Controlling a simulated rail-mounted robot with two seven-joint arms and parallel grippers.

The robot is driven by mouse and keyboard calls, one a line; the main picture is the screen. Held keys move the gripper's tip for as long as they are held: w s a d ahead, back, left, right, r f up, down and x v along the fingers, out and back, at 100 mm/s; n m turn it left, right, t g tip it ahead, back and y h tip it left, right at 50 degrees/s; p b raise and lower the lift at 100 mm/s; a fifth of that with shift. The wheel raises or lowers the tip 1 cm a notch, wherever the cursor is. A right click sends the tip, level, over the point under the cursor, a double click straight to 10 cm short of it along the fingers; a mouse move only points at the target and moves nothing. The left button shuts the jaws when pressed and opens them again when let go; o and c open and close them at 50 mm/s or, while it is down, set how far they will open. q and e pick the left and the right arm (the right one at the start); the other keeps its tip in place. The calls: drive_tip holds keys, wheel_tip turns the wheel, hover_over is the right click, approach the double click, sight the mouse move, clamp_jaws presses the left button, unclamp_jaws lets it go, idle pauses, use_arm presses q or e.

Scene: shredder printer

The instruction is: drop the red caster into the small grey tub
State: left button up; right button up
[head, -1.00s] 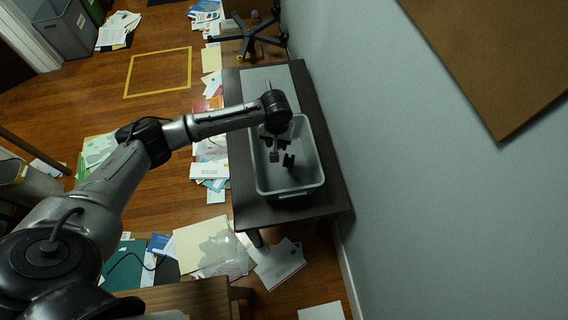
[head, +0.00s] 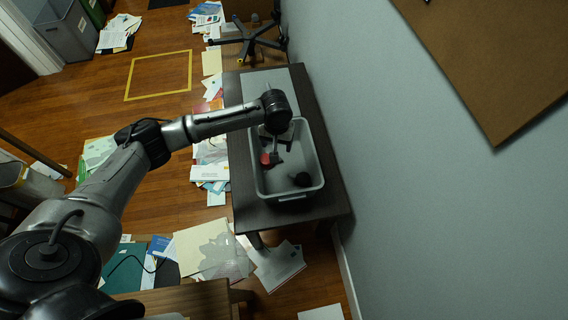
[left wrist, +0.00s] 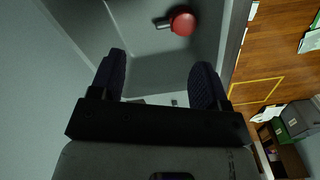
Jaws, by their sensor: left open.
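The small grey tub (head: 262,187) stands on the dark table by the wall. The red caster (head: 265,158) is inside it, near its left side. My left gripper (head: 286,167) is over the tub. In its wrist view the two dark fingers (left wrist: 160,78) are wide apart with nothing between them, and the caster lies beyond them, clear of both. The gripper partly hides the tub's inside in the head view. My right gripper is out of view.
The dark table (head: 240,200) runs along the grey wall (head: 400,200), with a flat grey sheet (head: 262,80) behind the tub. Papers (head: 205,250) litter the floor on the left. A black chair base (head: 248,38) stands beyond the table.

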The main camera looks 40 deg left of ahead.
use_arm(q)
wheel_tip(320, 180, up, 12)
drive_tip(key=p, duration=0.4)
drive_tip(key=shift+r, duration=0.1)
idle(0.5)
